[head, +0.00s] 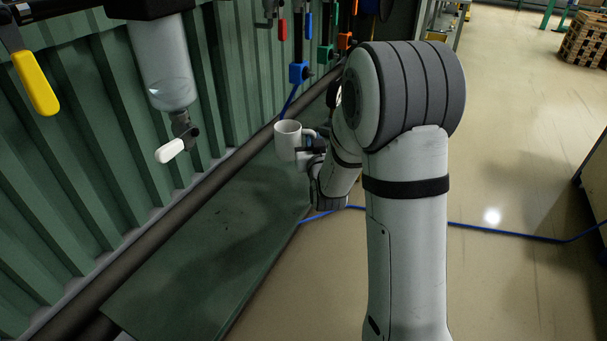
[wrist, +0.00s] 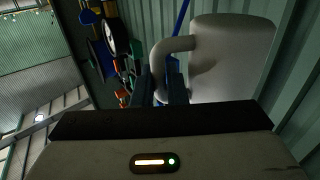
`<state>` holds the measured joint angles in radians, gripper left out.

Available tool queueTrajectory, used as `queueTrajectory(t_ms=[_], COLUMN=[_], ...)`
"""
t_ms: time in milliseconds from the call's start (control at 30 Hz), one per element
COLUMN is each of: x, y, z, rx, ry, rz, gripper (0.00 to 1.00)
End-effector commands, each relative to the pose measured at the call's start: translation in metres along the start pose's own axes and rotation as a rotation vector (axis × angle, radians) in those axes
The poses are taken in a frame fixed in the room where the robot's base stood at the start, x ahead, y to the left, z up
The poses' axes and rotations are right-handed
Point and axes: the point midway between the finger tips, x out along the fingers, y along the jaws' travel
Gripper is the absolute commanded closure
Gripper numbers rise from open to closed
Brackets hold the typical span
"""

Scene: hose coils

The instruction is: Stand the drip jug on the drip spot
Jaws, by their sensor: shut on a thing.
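The drip jug (head: 288,142) is a white mug-like jug with a side handle. It is upright over the far part of the green bench in the head view; I cannot tell whether it touches the bench. My gripper (head: 314,142) is at the jug's right side, with its jaws shut on the handle. In the wrist view the jug (wrist: 231,60) fills the upper right, and my gripper's fingers (wrist: 170,85) are on its handle. I cannot make out a clear drip spot; dark marks (head: 222,212) show on the bench.
The long green bench (head: 190,250) runs along the corrugated green wall, its near part clear. A clear bowl filter with a white lever (head: 170,151) hangs above it. A yellow lever (head: 36,82) is at upper left. A blue hose (head: 510,232) crosses the floor.

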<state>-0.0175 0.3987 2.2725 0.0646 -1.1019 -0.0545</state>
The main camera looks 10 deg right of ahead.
Motion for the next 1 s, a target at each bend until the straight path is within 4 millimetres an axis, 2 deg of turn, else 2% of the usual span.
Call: queueTrajectory(t_ms=[33,100,333,500,967,1000], x=[0.0,0.0,0.0,0.0,0.0,-0.001], y=[-0.001,-0.001,-0.002,-0.003,-0.003,-0.003], z=[0.015,0.025,0.043,0.068,0.075,0.073], rx=[0.0,0.0,0.0,0.0,0.0,0.0], ry=[-0.004,-0.002,-0.001,-0.002,0.003,0.002], rz=[-0.001,-0.001,-0.001,-0.002,-0.002,-0.002], gripper=[1.0,1.0,1.0,1.0,1.0,0.85])
